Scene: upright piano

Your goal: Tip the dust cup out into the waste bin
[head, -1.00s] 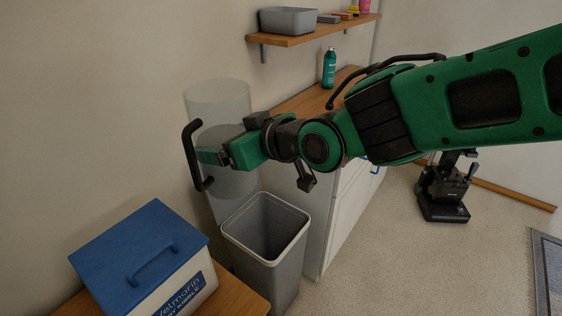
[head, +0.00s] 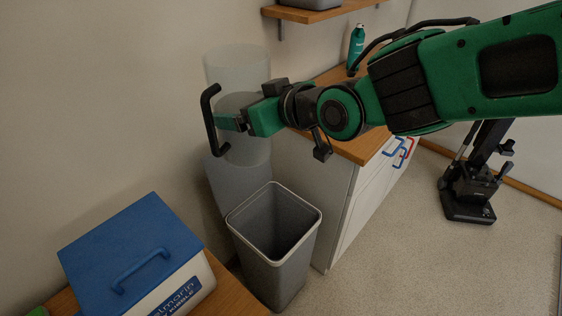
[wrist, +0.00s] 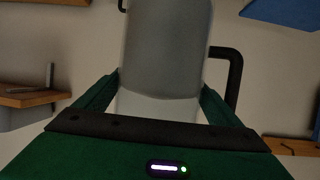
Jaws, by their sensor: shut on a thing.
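The dust cup (head: 238,68) is a clear cylinder with a black handle (head: 210,125). Its lower part looks grey and cloudy. My gripper (head: 232,122) is shut on the cup's body from the right and holds it upright in the air. In the wrist view the cup (wrist: 165,50) sits between the two green fingers of my gripper (wrist: 162,92), with the handle (wrist: 234,85) to the right. The grey waste bin (head: 250,238) stands on the floor, open at the top and lower in the head view than the cup. The bin's bottom is not clear.
A blue-lidded kibble box (head: 130,245) stands on a wooden surface (head: 235,290) left of the bin. A white cabinet (head: 325,190) with a wooden top is right of it, carrying a green bottle (head: 356,45). A shelf (head: 318,12) hangs above.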

